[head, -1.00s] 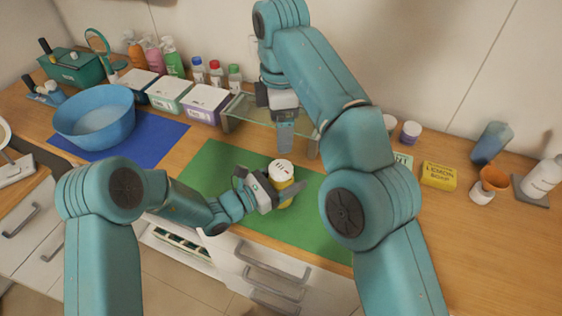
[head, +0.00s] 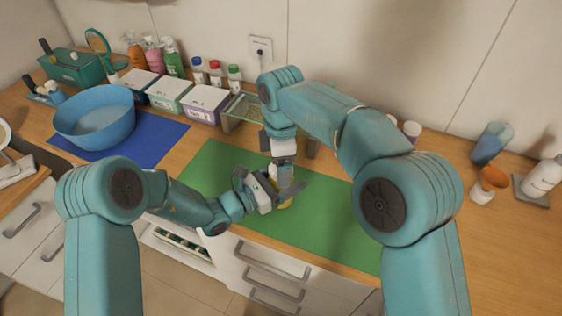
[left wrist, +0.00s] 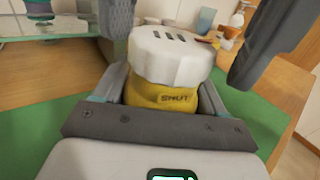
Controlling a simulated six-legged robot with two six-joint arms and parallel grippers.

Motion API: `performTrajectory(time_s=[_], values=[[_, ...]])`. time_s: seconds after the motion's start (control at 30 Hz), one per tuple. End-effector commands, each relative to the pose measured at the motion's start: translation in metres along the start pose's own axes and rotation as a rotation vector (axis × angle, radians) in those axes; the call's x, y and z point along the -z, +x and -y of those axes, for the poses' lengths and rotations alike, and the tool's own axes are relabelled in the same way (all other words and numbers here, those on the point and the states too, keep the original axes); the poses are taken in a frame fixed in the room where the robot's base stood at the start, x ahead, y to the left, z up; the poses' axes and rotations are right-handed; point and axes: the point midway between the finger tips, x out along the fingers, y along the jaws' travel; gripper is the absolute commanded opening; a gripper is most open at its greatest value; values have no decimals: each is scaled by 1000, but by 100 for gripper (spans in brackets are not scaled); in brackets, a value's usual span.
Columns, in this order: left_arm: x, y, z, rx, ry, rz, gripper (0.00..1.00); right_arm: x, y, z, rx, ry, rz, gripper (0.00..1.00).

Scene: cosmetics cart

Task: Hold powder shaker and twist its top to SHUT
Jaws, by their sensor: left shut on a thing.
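The powder shaker (left wrist: 160,93) has a yellow body and a white ribbed top (left wrist: 172,55) with dark slots. The word SHUT shows on its body in the left wrist view. My left gripper (head: 275,192) is shut around the yellow body and holds the shaker upright over the green mat. My right gripper (left wrist: 185,50) is above, pointing down, with one finger on each side of the white top and gaps between them. In the head view the right gripper hides most of the shaker (head: 286,204).
The green mat (head: 325,213) lies on the wooden counter. A glass stand (head: 240,108) is behind the shaker. A blue bowl (head: 95,118) sits on a blue mat at left. An orange funnel (head: 493,178) stands at right.

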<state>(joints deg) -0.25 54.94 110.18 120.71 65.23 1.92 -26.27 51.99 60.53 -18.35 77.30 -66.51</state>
Motion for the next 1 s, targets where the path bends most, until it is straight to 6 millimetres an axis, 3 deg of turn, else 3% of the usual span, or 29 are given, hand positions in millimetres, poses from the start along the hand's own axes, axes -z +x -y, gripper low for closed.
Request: performTrajectory(time_s=[0.17,0.33,0.37,0.73,1.0], values=[[0,0,0,0,0,0,39,0,0,0,0,0,0,84],[0,0,0,0,0,0,39,0,0,0,0,0,0,32],[0,0,0,0,0,0,39,0,0,0,0,0,0,27],[0,0,0,0,0,0,39,0,0,0,0,53,0,27],[0,0,0,0,0,0,39,0,-1,0,-1,238,0,27]])
